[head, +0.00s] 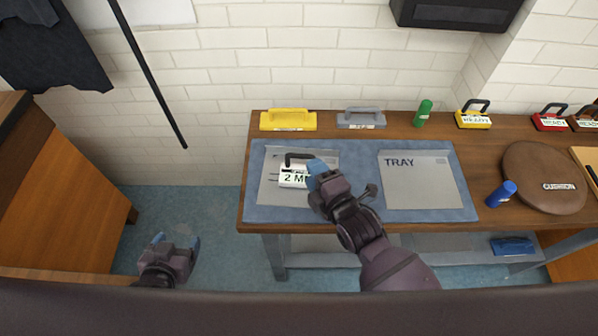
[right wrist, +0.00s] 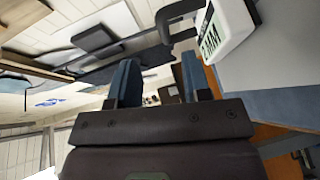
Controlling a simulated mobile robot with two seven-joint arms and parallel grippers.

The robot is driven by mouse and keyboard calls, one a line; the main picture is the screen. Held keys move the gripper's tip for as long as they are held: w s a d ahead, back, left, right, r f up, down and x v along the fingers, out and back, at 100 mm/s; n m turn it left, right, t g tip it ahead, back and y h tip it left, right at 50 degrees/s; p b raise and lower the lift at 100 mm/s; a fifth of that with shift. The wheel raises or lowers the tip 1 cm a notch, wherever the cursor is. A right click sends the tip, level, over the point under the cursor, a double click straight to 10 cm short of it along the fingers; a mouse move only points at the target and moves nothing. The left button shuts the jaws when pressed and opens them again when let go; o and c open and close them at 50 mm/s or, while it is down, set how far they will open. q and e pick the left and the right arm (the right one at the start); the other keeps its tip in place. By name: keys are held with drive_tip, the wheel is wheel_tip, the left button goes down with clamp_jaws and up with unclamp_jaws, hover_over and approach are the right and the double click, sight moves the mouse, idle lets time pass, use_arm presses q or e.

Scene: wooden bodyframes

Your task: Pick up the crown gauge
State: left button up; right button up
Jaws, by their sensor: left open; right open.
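A white block with a black handle (head: 294,178), its label reading "2 M" in part, rests on the left grey panel of the blue mat. I take it for the crown gauge, though no readable label says so. It also shows at the upper right of the right wrist view, as a white block marked "2MM" (right wrist: 229,32). My right gripper (head: 318,168) is open and empty just right of the block, partly covering its right end. Its two blue fingers (right wrist: 160,78) stand apart, with the block outside them. My left gripper (head: 176,241) is open and empty over the floor, left of the table.
A blue mat (head: 361,207) lies on the wooden table, with a panel marked "TRAY" (head: 422,190). Yellow (head: 288,121) and grey (head: 360,119) handled blocks, a green cylinder (head: 423,113) and a yellow labelled block (head: 473,119) line the back. A blue cylinder (head: 501,194) and brown cushion (head: 540,182) are right.

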sight(300, 158)
drive_tip(key=shift+f+x, duration=0.15)
drive_tip(key=shift+x, duration=1.4)
drive_tip(key=shift+f+x, duration=0.15)
drive_tip(key=shift+x, duration=1.45)
drive_tip(key=shift+s, duration=0.1)
clamp_jaws()
